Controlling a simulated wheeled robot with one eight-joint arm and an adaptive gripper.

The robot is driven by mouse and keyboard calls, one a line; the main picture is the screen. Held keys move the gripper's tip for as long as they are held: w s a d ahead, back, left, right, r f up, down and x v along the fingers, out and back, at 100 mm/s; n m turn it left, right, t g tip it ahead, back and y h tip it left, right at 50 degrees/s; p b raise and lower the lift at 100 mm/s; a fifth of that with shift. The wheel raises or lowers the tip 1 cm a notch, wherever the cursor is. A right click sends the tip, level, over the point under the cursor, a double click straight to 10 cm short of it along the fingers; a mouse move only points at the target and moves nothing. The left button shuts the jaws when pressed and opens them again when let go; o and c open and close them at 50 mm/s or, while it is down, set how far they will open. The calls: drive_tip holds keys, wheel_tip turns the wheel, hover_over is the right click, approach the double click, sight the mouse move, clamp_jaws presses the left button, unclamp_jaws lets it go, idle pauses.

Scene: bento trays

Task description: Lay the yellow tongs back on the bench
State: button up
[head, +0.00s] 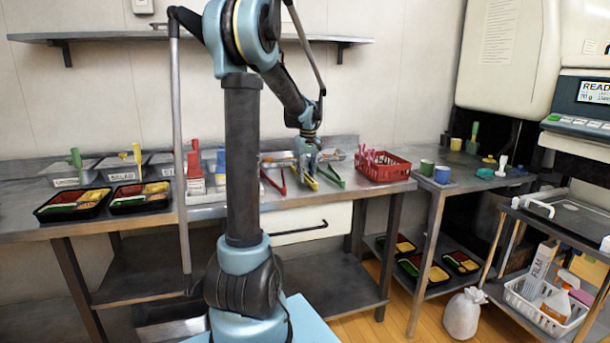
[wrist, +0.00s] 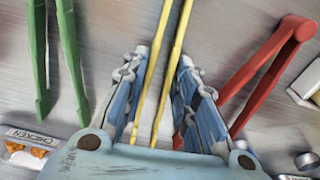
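The yellow tongs (head: 311,183) show under my gripper (head: 307,160) in the head view, between the red tongs (head: 273,182) and the green tongs (head: 331,176), at about the level of the bench (head: 230,207). In the wrist view the yellow tongs (wrist: 172,65) run between the fingers of my gripper (wrist: 166,58). The fingers stand apart, one on each side, with narrow gaps to the tongs. I cannot tell whether the tongs rest fully on the bench. Part of them is hidden by my gripper.
In the wrist view, green tongs (wrist: 40,60) lie left and red tongs (wrist: 270,65) right, close to my fingers. A red basket (head: 384,168) stands right of the tongs. Filled black trays (head: 140,209) stand at the bench's left. A chicken label (wrist: 38,138) shows lower left.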

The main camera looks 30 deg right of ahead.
drive_tip(key=o, duration=0.5)
drive_tip(key=shift+o, duration=0.6)
drive_tip(key=o, duration=0.5)
drive_tip(key=shift+c, duration=0.2)
drive_tip(key=shift+r, duration=0.15)
wheel_tip(320, 180, up, 12)
drive_tip(key=s, duration=0.1)
drive_tip(key=shift+a+f, duration=0.1)
drive_tip(key=shift+f, duration=0.1)
